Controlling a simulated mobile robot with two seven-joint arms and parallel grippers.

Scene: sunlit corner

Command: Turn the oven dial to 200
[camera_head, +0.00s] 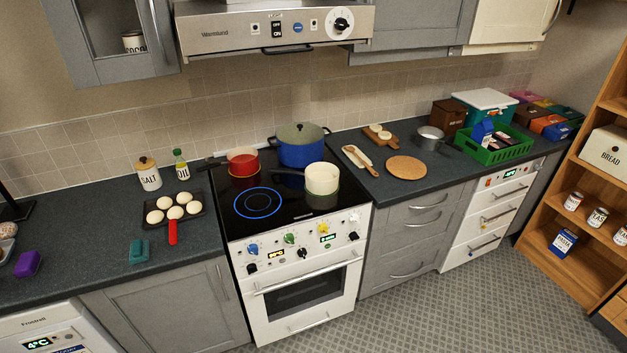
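The white oven (305,275) stands in the middle of the counter run, its glass door shut. Its front panel carries several dials: a blue dial (252,249), a green dial (289,239), a yellow dial (331,227) and black dials, one near the panel's middle (302,253), one at the left (252,268) and one at the right (353,236). An orange display (276,254) and a green display (327,239) sit among them. The dial markings are too small to read, so I cannot tell which setting any dial points to. Neither of my grippers is in view.
On the hob (245,190) are a red pot (243,170), a blue pot (300,152) and a cream pan (322,179). A blue ring glows at the hob's front left. The floor (420,310) before the oven looks clear.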

